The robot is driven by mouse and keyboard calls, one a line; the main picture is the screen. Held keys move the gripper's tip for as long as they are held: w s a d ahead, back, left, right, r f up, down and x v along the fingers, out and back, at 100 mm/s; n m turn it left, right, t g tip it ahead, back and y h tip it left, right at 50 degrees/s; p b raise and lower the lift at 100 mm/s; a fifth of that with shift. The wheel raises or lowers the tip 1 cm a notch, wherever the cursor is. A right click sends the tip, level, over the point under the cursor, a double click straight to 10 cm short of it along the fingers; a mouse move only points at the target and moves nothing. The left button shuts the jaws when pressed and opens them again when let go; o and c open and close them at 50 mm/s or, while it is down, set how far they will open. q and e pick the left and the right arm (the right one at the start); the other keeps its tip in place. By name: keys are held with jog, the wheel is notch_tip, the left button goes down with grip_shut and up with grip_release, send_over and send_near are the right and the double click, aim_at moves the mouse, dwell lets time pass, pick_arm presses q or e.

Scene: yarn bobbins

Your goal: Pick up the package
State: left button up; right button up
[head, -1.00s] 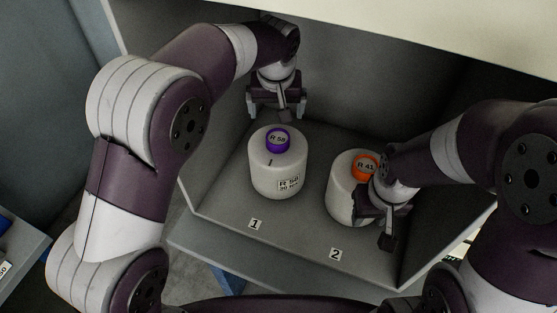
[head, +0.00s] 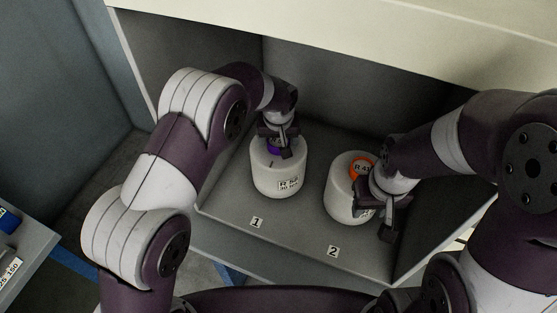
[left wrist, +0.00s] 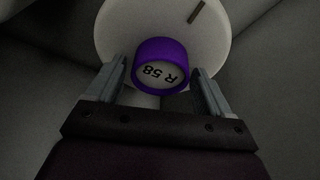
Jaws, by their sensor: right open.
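A white bobbin (head: 279,175) with a purple core top and a label reading R 58 stands upright at position 1 on the grey shelf (head: 293,226). My left gripper (head: 278,148) is directly above it, at its purple top. In the left wrist view the purple top (left wrist: 161,66) lies between the two open fingers, with gaps on both sides. A second white bobbin (head: 341,194) with an orange top stands at position 2. My right gripper (head: 388,215) is open beside its right side, partly covering it; whether they touch is unclear.
Grey walls close the bay at the back, and a pale panel (head: 360,45) overhangs it. Number tags 1 (head: 257,223) and 2 (head: 333,251) mark the shelf. A side table (head: 22,250) stands at the lower left. The shelf's front strip is clear.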

pick_arm(q)
grip_shut()
jog(key=shift+w+r, duration=0.2)
jog(key=shift+r, duration=0.25)
notch_tip(320, 180, up, 10)
jog(key=b, duration=0.2)
jog(key=shift+f+b, duration=0.25)
jog(key=shift+b, duration=0.15)
jog(key=shift+s, duration=0.1)
